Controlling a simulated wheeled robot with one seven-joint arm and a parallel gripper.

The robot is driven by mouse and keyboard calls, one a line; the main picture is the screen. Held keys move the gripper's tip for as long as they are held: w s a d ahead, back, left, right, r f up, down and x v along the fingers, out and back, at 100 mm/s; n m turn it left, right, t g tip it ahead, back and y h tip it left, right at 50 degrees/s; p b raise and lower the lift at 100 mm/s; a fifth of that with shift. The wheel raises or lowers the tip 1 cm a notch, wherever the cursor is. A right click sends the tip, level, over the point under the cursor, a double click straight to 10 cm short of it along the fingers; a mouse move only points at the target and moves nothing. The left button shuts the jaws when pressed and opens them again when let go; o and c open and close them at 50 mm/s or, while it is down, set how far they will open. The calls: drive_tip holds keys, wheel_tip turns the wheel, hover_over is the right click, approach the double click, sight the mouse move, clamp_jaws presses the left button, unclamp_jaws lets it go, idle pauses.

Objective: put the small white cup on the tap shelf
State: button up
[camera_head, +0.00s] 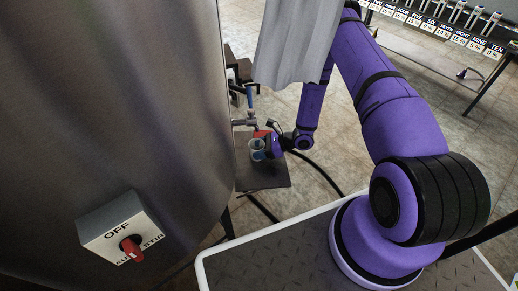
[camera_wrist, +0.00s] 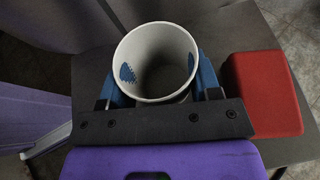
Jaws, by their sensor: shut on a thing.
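The small white cup (camera_wrist: 155,62) is upright between the blue fingers of my gripper (camera_wrist: 158,88) in the wrist view, and the gripper is shut on it. In the head view the cup (camera_head: 256,146) is small, at my gripper (camera_head: 262,150), over the dark tap shelf (camera_head: 265,177) beside the tank. The shelf's dark surface also shows around the cup in the wrist view (camera_wrist: 218,40). The cup's base is hidden, so I cannot tell whether it touches the shelf. The tap (camera_head: 244,121) with its blue handle is just above and left of the cup.
A red block (camera_wrist: 262,93) lies on the shelf right of the cup, close to my gripper. The steel tank (camera_head: 120,90) fills the left, with an OFF switch box (camera_head: 122,232).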

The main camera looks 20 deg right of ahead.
drive_tip(key=o, duration=1)
drive_tip(key=v, duration=1.2)
drive_tip(key=shift+r, duration=0.1)
